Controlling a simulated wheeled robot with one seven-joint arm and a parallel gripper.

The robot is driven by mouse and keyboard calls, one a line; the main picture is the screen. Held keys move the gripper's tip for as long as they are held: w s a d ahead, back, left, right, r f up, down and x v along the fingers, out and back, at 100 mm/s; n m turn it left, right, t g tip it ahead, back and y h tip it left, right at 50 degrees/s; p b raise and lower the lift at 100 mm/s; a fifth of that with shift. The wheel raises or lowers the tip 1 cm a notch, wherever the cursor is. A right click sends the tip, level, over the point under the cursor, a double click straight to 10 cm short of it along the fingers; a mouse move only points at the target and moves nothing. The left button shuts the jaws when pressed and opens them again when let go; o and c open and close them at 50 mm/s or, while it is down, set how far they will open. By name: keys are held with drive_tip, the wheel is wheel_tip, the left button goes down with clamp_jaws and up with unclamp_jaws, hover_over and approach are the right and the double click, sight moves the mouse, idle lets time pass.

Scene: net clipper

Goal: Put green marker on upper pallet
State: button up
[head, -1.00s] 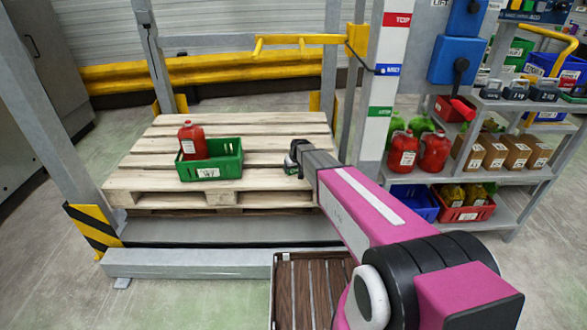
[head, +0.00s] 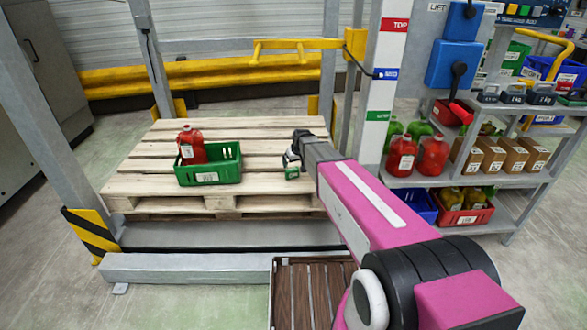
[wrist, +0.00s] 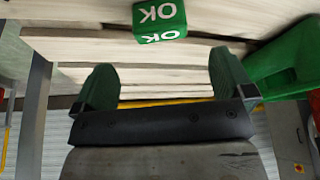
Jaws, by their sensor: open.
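The green marker is a small green block with white "OK" lettering (head: 292,173). It sits on the right part of the wooden pallet (head: 235,128), which rests on the lift frame. In the wrist view the marker (wrist: 159,20) lies against the pale slats, beyond the fingertips and apart from them. My gripper (head: 290,160) is open just above the marker. In the wrist view its two green-padded fingers (wrist: 160,80) are spread with nothing between them.
A green crate (head: 222,167) with a red jug (head: 191,145) stands on the pallet, left of the marker. The pallet's back slats are clear.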

drive_tip(key=s+d+r+m+g, duration=0.1)
drive_tip(key=s+d, duration=0.4)
drive_tip(key=s, duration=0.5)
drive_tip(key=s+d+r+m+g+h, duration=0.1)
drive_tip(key=s+d, duration=0.4)
drive_tip(key=s, duration=0.5)
drive_tip(key=s+d+r+m+g, duration=0.1)
drive_tip(key=s+d, duration=0.4)
drive_tip(key=s, duration=0.5)
drive_tip(key=shift+s+m+g+h, duration=0.2)
drive_tip(key=shift+m+g+h, duration=0.25)
drive_tip(key=shift+m, duration=0.35)
